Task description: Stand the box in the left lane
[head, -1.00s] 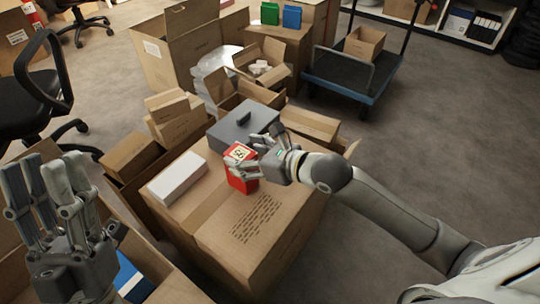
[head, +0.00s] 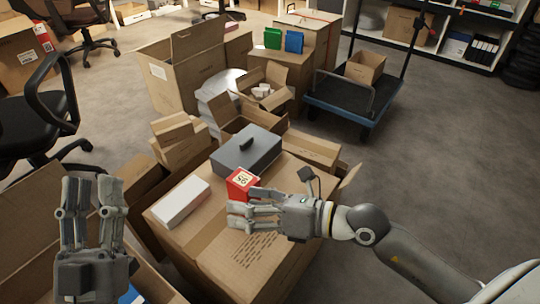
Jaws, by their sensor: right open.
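The red box (head: 236,190) with a pale number label stands on the large closed carton (head: 270,262), between a white box (head: 182,202) on its left and a grey lidded box (head: 247,150) behind it. My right gripper (head: 240,210) is open, its fingers pointing left just in front of the red box and hiding its lower part. I cannot tell whether they touch it. My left gripper (head: 92,190) is open and empty, fingers up, at the lower left, away from the carton top. No lane marking is clear to me.
Open cartons (head: 262,92) and small stacked boxes (head: 175,135) crowd behind and left of the carton. A blue cart (head: 352,105) stands at the back right. An office chair (head: 35,115) is at the left. The floor at right is clear.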

